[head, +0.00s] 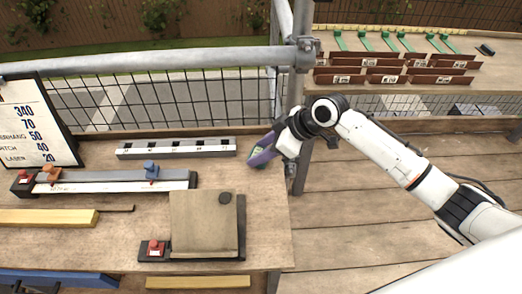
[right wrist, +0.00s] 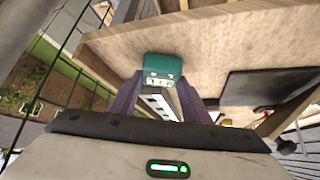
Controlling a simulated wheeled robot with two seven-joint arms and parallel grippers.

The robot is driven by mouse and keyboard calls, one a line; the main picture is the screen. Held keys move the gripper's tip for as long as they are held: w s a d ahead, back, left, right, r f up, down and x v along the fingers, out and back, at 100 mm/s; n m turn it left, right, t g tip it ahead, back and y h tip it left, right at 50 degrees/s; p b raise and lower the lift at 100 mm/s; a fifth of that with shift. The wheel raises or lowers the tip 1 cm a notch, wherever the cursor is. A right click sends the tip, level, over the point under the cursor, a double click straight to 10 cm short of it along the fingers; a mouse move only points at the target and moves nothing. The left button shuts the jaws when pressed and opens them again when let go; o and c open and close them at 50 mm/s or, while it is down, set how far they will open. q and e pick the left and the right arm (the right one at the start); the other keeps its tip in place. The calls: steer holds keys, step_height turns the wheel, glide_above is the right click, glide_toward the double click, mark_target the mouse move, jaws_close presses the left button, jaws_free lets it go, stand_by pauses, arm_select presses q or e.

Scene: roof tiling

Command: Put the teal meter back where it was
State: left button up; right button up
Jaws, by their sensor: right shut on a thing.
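The teal meter (right wrist: 163,67) is a small box with a pale display, between the purple fingertips of my right gripper (right wrist: 160,90) in the right wrist view. In the head view my right gripper (head: 262,152) is at the right edge of the workbench, by the scaffold post, with its purple fingers pointing left and down. The gripper is shut on the meter, of which only a little green shows there. I cannot tell whether the meter touches the bench top. My left gripper is not in view.
On the workbench (head: 85,150) a grey marked bar (head: 176,148) lies just left of the gripper. A brown square panel (head: 200,222) on a dark base is nearer. A scaffold post (head: 298,110) stands close behind. A rear shelf holds brown tiles (head: 385,80).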

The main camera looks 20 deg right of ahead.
steer(key=shift+f, duration=0.2)
steer(key=o, duration=1.2)
steer(key=shift+d+r, duration=0.1)
steer(key=shift+r, duration=0.05)
steer(key=v, duration=1.1)
steer(key=shift+s+d+r, duration=0.15)
steer(key=shift+d+r, duration=0.05)
steer(key=shift+r, duration=0.1)
